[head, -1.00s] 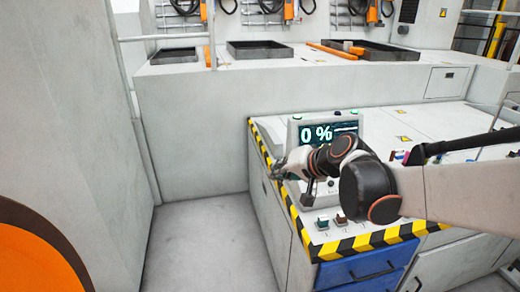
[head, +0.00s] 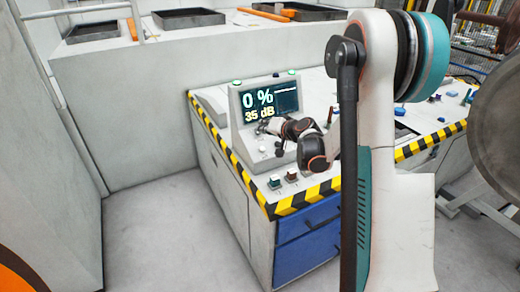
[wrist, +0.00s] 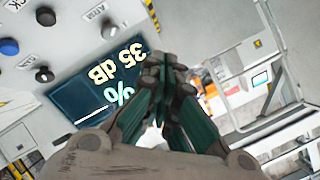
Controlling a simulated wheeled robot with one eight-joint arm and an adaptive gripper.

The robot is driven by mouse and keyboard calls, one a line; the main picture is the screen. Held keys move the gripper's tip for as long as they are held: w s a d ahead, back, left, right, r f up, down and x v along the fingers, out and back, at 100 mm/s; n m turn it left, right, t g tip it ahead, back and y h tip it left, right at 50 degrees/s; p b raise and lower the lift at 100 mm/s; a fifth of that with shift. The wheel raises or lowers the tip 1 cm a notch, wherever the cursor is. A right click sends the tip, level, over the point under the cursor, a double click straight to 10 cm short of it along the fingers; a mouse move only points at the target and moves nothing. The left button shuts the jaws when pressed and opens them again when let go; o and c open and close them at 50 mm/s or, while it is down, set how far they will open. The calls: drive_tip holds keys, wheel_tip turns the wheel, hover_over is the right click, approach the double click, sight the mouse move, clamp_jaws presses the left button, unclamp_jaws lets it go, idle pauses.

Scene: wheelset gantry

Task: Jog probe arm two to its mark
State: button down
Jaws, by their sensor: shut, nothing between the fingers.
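The control console (head: 236,128) stands on the bench with a lit screen (head: 270,103) reading 0 % and 35 dB. My gripper (head: 262,127) is small and partly unclear in the head view, in front of the console just below the screen. In the wrist view my gripper (wrist: 167,64) has its fingers together and empty, overlapping the edge of the screen (wrist: 95,90), which appears upside down. I cannot tell whether the fingers touch the panel. No probe arm is identifiable.
Yellow-black striping (head: 300,196) edges the bench above blue drawers (head: 308,235). Two small switches stand at the bench's front corner, one dark green (head: 275,182). Open floor (head: 165,235) lies left of the bench. Dark trays (head: 188,18) sit on the ledge behind.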

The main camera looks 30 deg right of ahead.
drive_tip(key=shift+t+h, duration=0.4)
drive_tip(key=shift+h, duration=0.1)
drive_tip(key=d+f, duration=0.2)
drive_tip(key=w+d+f, duration=0.1)
drive_tip(key=d, duration=0.1)
drive_tip(key=shift+d+f, duration=0.25)
drive_tip(key=shift+f, duration=0.1)
drive_tip(key=b, duration=0.4)
hover_over(262, 149)
drive_tip(key=s+d, duration=0.1)
drive_tip(key=s, duration=0.2)
drive_tip(key=f, duration=0.6)
drive_tip(key=shift+w+d+f, duration=0.2)
drive_tip(key=shift+w+f, duration=0.05)
drive_tip(key=shift+f, duration=0.15)
drive_tip(key=shift+w+f+b, duration=0.35)
drive_tip(key=shift+f, duration=0.25)
drive_tip(key=shift+f, duration=0.1)
drive_tip(key=shift+w+f+b, duration=0.2)
drive_tip(key=shift+f+b, duration=0.05)
drive_tip(key=shift+b, duration=0.15)
